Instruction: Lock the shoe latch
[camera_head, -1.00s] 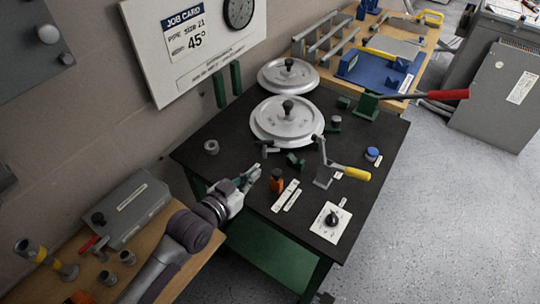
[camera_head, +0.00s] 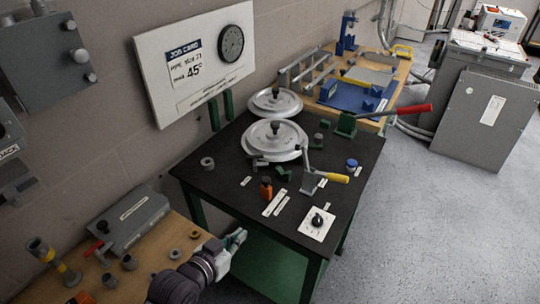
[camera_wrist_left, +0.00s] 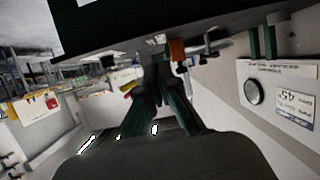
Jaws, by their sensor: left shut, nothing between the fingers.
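A lever with a yellow handle (camera_head: 338,178) stands on a grey upright bracket (camera_head: 309,181) on the black table (camera_head: 222,178). A lever with a red handle (camera_head: 417,110) reaches out from a green block (camera_head: 346,124) at the table's far right. I cannot tell which part is the shoe latch. Two round grey shoes with black knobs, a near one (camera_head: 272,146) and a far one (camera_head: 270,104), lie at the back. My left gripper (camera_head: 239,238) is shut and empty, off the table's near left edge, apart from both levers. Its fingers (camera_wrist_left: 157,62) show in the wrist view. My right gripper is out of view.
An orange-and-black item (camera_head: 266,188), white label strips (camera_head: 275,203) and a black knob on a white plate (camera_head: 317,221) occupy the table's near side. A wooden bench (camera_head: 184,233) with a grey box (camera_head: 133,221) stands at lower left.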

